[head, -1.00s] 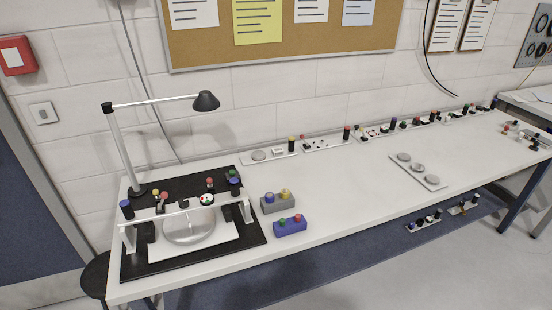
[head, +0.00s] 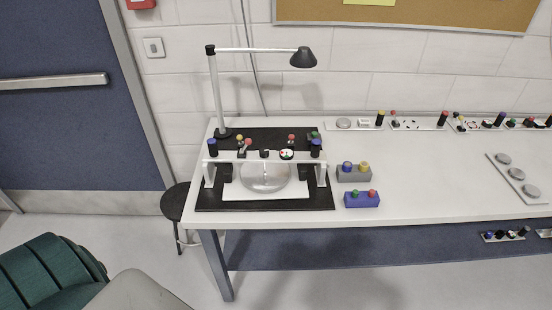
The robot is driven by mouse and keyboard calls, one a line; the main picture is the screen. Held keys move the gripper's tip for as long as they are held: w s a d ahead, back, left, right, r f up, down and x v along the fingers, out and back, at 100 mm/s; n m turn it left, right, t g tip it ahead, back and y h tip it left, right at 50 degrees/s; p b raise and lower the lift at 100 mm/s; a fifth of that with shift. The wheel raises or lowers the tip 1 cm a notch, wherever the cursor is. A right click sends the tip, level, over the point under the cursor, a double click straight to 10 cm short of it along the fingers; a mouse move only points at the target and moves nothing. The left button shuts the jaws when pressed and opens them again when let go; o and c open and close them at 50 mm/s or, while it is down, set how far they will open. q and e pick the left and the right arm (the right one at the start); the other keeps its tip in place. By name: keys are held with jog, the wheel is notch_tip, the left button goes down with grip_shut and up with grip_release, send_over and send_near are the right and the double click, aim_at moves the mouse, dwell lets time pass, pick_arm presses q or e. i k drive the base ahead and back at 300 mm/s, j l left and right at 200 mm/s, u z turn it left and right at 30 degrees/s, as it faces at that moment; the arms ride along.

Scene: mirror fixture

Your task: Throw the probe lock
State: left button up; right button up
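The mirror fixture stands on a black base (head: 214,203) at the left end of the white bench. Its round silver mirror (head: 264,176) lies on a white plate under a white bridge (head: 222,157). Along the bridge are dark blue knobs at both ends, a small red-tipped lever (head: 246,146), a black block (head: 265,154) and a round dial with coloured dots (head: 287,154). Yellow, red and green knobs show just behind. I cannot tell which part is the probe lock. Neither of my grippers is in view.
A desk lamp (head: 305,58) arches over the fixture. A grey box (head: 353,175) and a blue box (head: 361,200) with coloured knobs stand to its right. A black stool (head: 175,201) is at the bench's left end. A green ribbed object (head: 50,270) is at lower left.

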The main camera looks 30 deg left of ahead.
aim_at(247, 141)
jog(key=j+z, duration=0.2)
jog(key=j, duration=2.6)
